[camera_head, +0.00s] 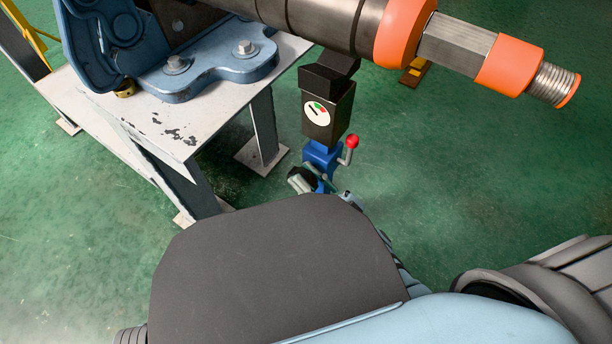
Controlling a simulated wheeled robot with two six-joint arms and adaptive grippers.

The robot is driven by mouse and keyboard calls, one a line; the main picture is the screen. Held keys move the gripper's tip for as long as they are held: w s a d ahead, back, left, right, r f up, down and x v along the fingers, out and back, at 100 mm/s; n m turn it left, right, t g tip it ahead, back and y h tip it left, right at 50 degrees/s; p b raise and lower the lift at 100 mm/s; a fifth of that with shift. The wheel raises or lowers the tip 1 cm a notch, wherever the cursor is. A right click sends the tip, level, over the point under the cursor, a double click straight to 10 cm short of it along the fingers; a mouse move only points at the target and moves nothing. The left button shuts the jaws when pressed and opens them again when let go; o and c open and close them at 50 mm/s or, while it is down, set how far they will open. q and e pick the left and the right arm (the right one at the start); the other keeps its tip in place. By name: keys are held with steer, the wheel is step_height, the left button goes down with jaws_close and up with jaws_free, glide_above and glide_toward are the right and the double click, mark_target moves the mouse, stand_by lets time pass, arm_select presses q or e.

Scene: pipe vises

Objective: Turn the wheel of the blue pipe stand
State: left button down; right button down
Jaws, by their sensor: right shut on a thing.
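The blue pipe stand (322,156) stands under the pipe. Its dark head (328,105) bears a round white dial with green and red marks. A lever with a red ball (351,143) sticks up at its right side. My right gripper (322,182) is low at the stand's blue body, small and partly hidden behind my own grey body. It is shut on the stand's wheel, which I can hardly make out between the fingers. My left gripper is not in view.
A dark pipe (340,22) with orange bands and a threaded end crosses above the stand. A white-topped metal table (185,140) with a blue vise (215,70) stands at the left. Green floor (490,190) is open to the right.

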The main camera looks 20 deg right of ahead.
mark_target(315, 187)
stand_by(0.3)
steer(key=shift+f, duration=0.1)
steer(key=c, duration=1.6)
jaws_free()
steer(key=v, duration=0.7)
steer(key=shift+s+d+f, duration=0.1)
steer(key=shift+d+f, duration=0.05)
steer(key=shift+f, duration=0.1)
